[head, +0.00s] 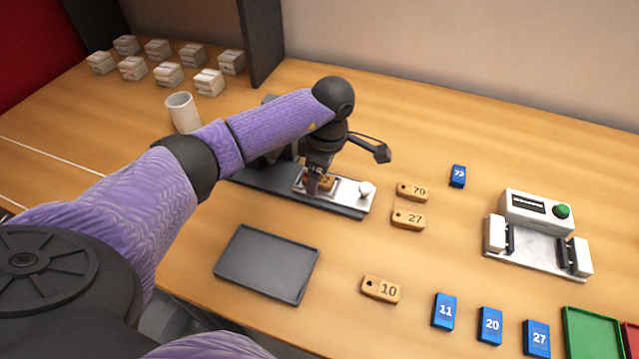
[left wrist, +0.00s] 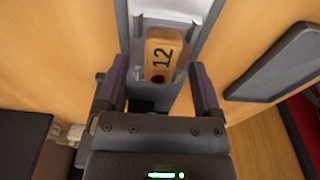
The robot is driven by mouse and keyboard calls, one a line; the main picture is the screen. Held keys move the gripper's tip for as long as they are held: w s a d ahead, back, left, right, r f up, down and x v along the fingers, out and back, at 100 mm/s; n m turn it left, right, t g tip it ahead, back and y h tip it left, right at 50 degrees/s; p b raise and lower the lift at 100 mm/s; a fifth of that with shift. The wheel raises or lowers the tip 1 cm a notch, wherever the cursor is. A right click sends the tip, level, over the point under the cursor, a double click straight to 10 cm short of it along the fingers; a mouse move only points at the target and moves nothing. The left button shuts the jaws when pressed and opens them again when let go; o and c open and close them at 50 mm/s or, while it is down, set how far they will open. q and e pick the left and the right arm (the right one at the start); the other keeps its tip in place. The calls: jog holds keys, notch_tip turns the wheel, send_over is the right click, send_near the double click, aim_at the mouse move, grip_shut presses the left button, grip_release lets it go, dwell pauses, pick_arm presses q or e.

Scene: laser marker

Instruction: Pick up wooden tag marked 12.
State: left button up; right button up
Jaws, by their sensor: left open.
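The wooden tag marked 12 (left wrist: 161,56) lies in a light metal holder, with its number facing up in the left wrist view. In the head view the tag (head: 327,183) is partly hidden by my left gripper (head: 316,185), which is over the holder (head: 345,190). In the left wrist view my left gripper (left wrist: 160,88) is open, with one finger toward each side of the tag's near end. I cannot tell whether the fingers touch it. My right gripper is not in view.
Wooden tags 79 (head: 412,192), 27 (head: 408,219) and 10 (head: 380,289) lie right of a dark tray (head: 267,263). Several blue tags (head: 445,311) lie further right. A device with a green button (head: 538,215) stands at right. A white cup (head: 183,112) stands behind my arm.

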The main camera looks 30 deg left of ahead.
pick_arm(q)
jog(key=shift+f, duration=0.35)
jog(key=shift+r, duration=0.1)
grip_shut()
